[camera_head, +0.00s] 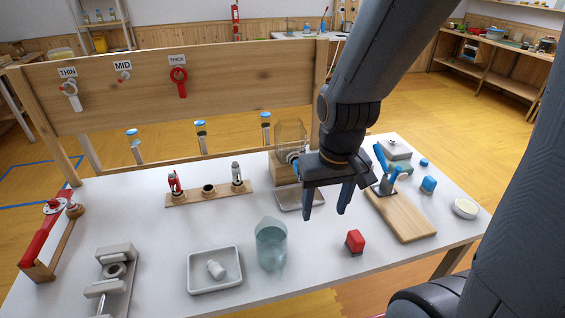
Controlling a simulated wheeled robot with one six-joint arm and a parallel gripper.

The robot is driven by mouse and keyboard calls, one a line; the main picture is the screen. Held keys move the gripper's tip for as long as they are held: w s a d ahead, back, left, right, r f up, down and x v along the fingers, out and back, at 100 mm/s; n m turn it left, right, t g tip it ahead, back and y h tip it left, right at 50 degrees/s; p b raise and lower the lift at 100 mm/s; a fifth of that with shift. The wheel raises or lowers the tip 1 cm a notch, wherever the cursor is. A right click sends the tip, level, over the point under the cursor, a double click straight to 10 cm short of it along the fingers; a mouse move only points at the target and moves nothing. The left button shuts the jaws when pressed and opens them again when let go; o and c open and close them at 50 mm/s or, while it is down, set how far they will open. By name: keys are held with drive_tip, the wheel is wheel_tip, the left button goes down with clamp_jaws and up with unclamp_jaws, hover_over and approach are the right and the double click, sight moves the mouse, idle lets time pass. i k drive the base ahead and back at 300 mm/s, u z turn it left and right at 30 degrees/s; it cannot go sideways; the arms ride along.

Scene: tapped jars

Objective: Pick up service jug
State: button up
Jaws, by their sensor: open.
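A clear, bluish jug (271,248) stands upright on the white table, near the front middle; I take it as the service jug. My gripper (325,213) points down with its two dark blue fingers apart and nothing between them. It is above the table, to the right of the jug and farther back, not touching it. A second clear vessel (290,134) sits on a wooden block behind my gripper, partly hidden by my arm.
A white tray (193,283) holding a small white piece is left of the jug. A red block (355,241) lies to its right. A wooden board (407,221) is farther right. A wooden rack (210,197) with small taps stands behind. A metal tray (290,204) lies behind my gripper.

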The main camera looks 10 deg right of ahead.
sight(273, 252)
drive_tip(key=k, duration=1.2)
drive_tip(key=u, duration=1.1)
drive_tip(key=i, duration=0.5)
drive_tip(key=u, duration=0.05)
